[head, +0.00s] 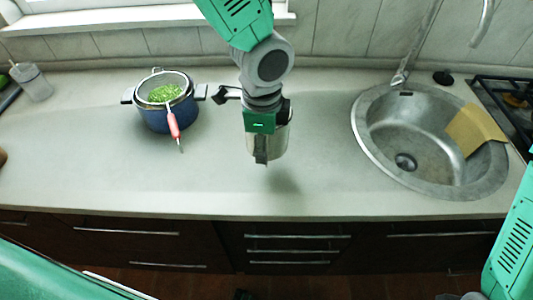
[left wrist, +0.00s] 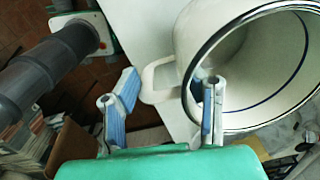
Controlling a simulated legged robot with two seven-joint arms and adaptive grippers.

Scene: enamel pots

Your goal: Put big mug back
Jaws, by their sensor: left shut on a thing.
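The big mug (head: 281,142) is a pale metal or enamel cup, held above the middle of the counter in the head view, partly hidden behind my left gripper (head: 262,157). A shadow lies on the counter below it. In the left wrist view the mug (left wrist: 258,65) shows its open mouth, dark rim and white inside. Its pale handle (left wrist: 158,85) shows beside the blue-padded fingers of my left gripper (left wrist: 166,100). My left gripper is shut on the mug; the exact contact is hard to tell. My right gripper is not visible; only a green part of my right arm shows.
A blue pot (head: 153,118) stands left of the mug, with a strainer of green peas (head: 163,93) and a red-handled tool. A round metal sink (head: 385,165) with a tan board (head: 474,130) is at the right. A clear cup (head: 33,82) stands far left. The front counter is clear.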

